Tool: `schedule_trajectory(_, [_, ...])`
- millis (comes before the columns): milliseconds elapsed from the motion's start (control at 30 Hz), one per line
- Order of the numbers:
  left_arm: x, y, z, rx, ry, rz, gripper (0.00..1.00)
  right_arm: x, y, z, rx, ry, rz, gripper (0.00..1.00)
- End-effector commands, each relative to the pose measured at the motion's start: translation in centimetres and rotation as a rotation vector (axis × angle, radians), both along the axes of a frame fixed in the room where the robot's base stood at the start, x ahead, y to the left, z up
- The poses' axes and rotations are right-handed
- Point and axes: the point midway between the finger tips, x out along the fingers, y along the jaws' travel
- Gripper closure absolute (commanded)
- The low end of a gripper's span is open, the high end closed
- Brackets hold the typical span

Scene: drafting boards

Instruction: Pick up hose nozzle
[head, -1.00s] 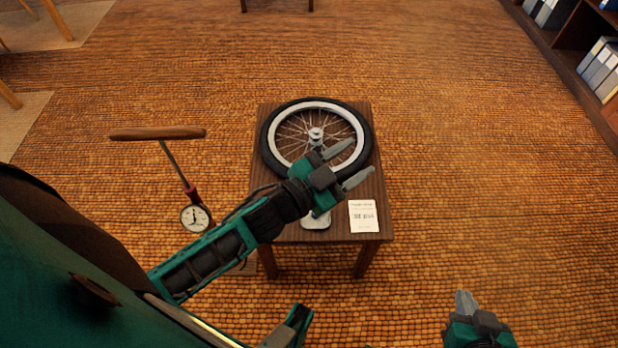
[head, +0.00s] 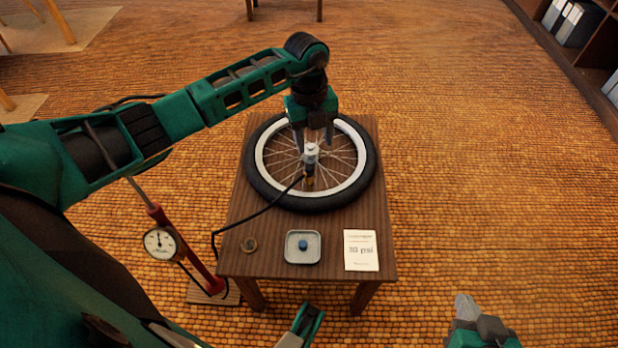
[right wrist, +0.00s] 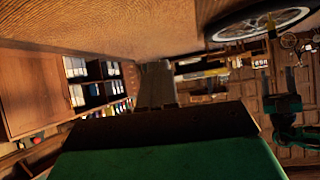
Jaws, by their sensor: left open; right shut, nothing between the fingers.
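The hose nozzle (head: 309,182), a small black and brass piece, is at the end of a black hose (head: 258,212), just in front of the wheel's grey hub. I cannot tell whether it touches the hub. The bicycle wheel (head: 261,182) lies flat on a small wooden table (head: 235,205) and also shows in the right wrist view (right wrist: 262,22). My left gripper (head: 313,139) is open and empty, fingers pointing down, just above and behind the hub. My right gripper (head: 466,303) is shut and empty at lower right, off the table; its fingers show in the right wrist view (right wrist: 157,84).
A grey tray (head: 290,259) holding a blue cap (head: 303,244), a white card (head: 361,250) and a small brown ring (head: 248,244) are on the table's front. A red pump with gauge (head: 160,243) stands left. Carpet on the right is clear.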

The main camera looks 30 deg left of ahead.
Motion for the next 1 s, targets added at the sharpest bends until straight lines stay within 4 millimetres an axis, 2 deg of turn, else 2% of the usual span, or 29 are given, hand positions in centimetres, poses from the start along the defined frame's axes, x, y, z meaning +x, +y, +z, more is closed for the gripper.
schedule_trajectory(67, [0.4, 1.4, 0.2, 0.062, 0.001, 0.027, 0.45, 0.1, 0.0, -0.2, 0.001, -0.003, 0.001, 1.00])
schedule_trajectory(167, [0.5, 2.1, -0.6, 0.092, 0.006, 0.043, 0.45, 0.3, 0.0, -0.4, 0.002, -0.007, 0.001, 1.00])
schedule_trajectory(433, [0.5, 2.0, -5.6, 0.089, 0.006, 0.042, 0.45, 0.7, 0.1, -1.7, 0.002, -0.015, 0.002, 1.00])
schedule_trajectory(767, [0.5, 1.9, -8.0, 0.088, 0.003, 0.040, 0.45, 0.9, 0.5, -1.6, 0.016, -0.015, 0.001, 1.00])
schedule_trajectory(1000, [0.5, 1.4, -11.6, 0.088, 0.005, 0.041, 0.45, 0.8, 0.9, -3.1, 0.023, -0.001, 0.005, 1.00])
